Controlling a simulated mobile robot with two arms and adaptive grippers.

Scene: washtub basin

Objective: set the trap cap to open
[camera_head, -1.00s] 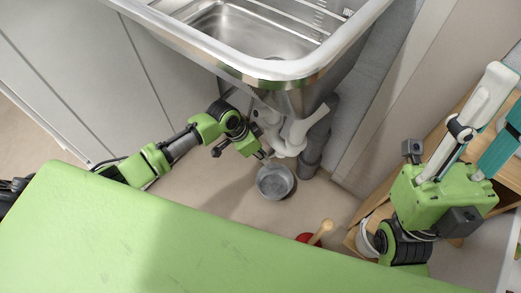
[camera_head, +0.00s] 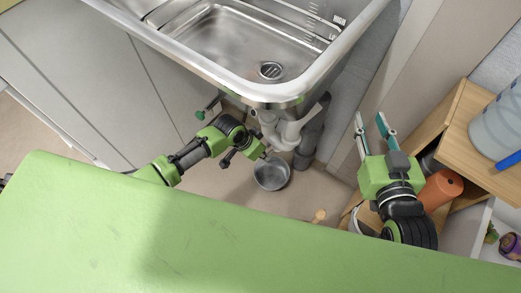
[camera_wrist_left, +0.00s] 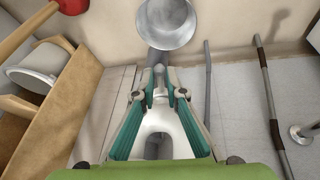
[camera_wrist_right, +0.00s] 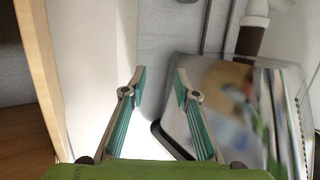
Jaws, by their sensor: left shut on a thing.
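The white drain trap (camera_head: 289,138) hangs under the steel washtub. My left gripper (camera_head: 264,153) reaches in from the left at the trap's lower end. In the left wrist view, my left gripper (camera_wrist_left: 158,92) is shut on a small pale part at the trap, which appears to be the trap cap (camera_wrist_left: 159,80). The white trap body (camera_wrist_left: 158,122) shows between its fingers. The cap's exact turn cannot be made out. My right gripper (camera_head: 371,123) is open and empty right of the basin; its parted fingers also show in the right wrist view (camera_wrist_right: 160,76).
A grey metal bucket (camera_head: 271,174) stands on the floor below the trap. The steel basin (camera_head: 183,52) is overhead. A wooden shelf (camera_head: 449,108) and an orange cylinder (camera_head: 441,187) are at the right. A red plunger (camera_wrist_left: 67,15) shows in the left wrist view.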

